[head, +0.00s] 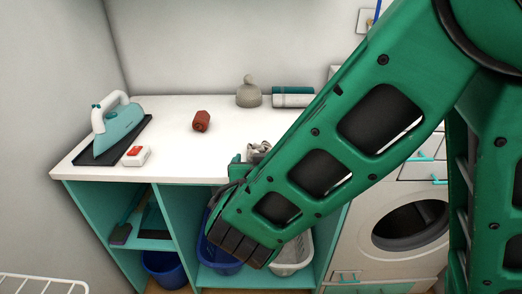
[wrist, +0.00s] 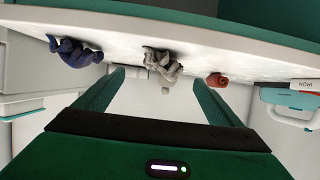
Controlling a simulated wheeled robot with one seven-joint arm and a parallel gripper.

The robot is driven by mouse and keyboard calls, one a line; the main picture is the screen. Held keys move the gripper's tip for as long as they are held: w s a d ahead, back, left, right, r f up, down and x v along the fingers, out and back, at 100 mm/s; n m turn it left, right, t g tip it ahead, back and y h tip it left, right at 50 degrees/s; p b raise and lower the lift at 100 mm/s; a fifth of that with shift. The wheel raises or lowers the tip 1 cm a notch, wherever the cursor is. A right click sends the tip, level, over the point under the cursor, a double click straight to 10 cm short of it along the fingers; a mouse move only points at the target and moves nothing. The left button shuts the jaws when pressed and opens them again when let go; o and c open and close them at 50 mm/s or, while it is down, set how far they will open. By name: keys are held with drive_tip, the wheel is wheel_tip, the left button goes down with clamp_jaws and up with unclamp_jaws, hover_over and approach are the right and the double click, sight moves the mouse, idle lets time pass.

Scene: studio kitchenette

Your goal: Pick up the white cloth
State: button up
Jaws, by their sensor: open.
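The white cloth (head: 258,152) is a crumpled, greyish-white heap on the white counter, partly hidden behind my arm in the head view. In the wrist view the cloth (wrist: 163,66) shows whole, beyond my fingertips and roughly centred between them. My gripper (wrist: 160,88) is open, with its two green fingers apart and nothing between them. In the head view my gripper (head: 238,172) is mostly hidden by my forearm; a teal part shows at the counter's front edge, close to the cloth.
A crumpled blue cloth (wrist: 72,52) lies left of the white one in the wrist view. A red-brown roll (head: 201,121), an iron (head: 118,127), a small white-and-red box (head: 136,155), a grey rounded object (head: 249,93) and rolled towels (head: 293,97) are on the counter (head: 180,168).

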drive_tip(key=x, duration=1)
drive_tip(key=shift+w+a+f, duration=0.15)
drive_tip(key=shift+w+a, duration=0.05)
drive_tip(key=shift+w, duration=0.2)
drive_tip(key=c, duration=1.1)
